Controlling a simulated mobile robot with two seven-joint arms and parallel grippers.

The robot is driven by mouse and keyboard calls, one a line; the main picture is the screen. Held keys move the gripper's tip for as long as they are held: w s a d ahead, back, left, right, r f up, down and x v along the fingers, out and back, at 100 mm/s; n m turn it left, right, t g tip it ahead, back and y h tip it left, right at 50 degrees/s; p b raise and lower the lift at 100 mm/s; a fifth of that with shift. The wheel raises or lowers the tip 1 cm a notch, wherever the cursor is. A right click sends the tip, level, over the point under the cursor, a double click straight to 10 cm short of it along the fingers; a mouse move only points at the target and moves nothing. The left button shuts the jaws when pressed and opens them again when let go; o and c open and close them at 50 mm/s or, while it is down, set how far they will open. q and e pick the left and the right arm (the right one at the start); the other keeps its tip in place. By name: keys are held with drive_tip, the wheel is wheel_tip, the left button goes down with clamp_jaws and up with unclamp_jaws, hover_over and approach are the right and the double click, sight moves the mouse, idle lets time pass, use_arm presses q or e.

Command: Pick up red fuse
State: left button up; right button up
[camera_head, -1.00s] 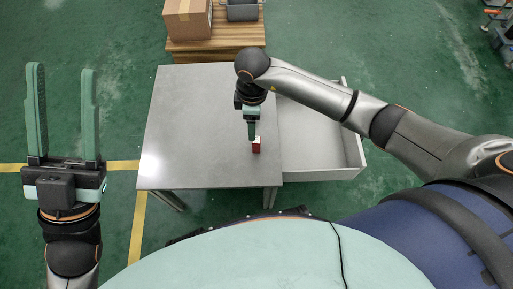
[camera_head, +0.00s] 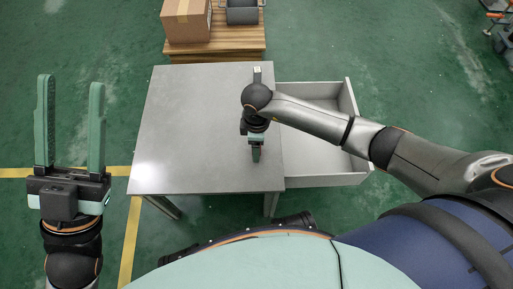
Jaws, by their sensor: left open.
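The red fuse is not visible in the head view now; the spot where it showed earlier lies under or behind my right gripper. My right gripper (camera_head: 256,154) hangs over the right part of the grey table (camera_head: 195,130), near its front edge. Its fingers show nearly edge-on, so I cannot tell whether they are open, shut or around the fuse. My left gripper (camera_head: 71,125) is open and empty, to the left of the table and well away from it.
An empty open grey drawer or tray (camera_head: 330,170) adjoins the table's right side. A small dark item with a pale end (camera_head: 257,74) lies near the table's far edge. Behind stand a cardboard box (camera_head: 186,22) and a grey bin (camera_head: 242,14) on a wooden pallet (camera_head: 215,50). The table's left half is clear.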

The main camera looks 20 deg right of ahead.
clamp_jaws()
idle(0.5)
